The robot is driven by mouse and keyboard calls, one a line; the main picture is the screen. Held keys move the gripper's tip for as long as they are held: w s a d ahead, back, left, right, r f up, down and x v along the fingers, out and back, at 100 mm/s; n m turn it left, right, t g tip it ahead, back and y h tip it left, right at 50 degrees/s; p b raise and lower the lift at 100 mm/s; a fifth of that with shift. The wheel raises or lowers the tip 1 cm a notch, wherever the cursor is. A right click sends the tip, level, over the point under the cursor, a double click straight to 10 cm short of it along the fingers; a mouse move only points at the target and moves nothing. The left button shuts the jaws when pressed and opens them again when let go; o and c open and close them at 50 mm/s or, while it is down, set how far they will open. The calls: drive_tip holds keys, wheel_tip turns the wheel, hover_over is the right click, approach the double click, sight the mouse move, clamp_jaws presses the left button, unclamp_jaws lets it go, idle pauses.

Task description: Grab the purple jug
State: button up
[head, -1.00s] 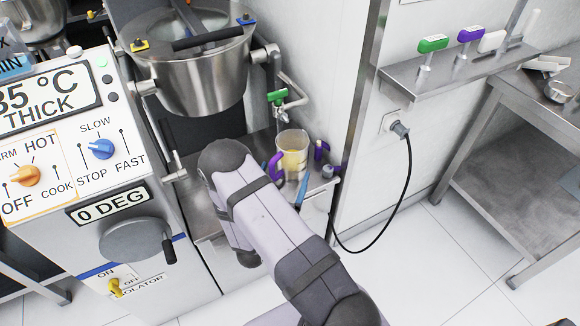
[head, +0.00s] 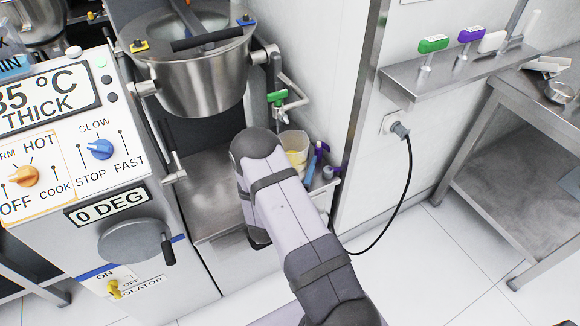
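The jug (head: 294,143) is clear and holds something yellowish. It stands on the low steel shelf beside the mixer, under the green-handled tap. My arm crosses in front of it, so its lower left part and its purple handle are hidden. My gripper cannot be seen; the upper part of my arm covers that area. I cannot tell whether it touches the jug.
A purple-handled item (head: 319,150) and a blue item (head: 310,170) are close to the jug's right. The green-handled tap (head: 277,97) and steel bowl (head: 203,80) are above. The steel shelf (head: 205,190) is bare left of my arm. A wall stands to the right.

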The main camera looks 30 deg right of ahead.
sight(296, 140)
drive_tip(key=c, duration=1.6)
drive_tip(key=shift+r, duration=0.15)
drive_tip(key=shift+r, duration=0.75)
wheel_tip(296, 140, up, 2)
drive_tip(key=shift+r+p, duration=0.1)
drive_tip(key=shift+p, duration=0.4)
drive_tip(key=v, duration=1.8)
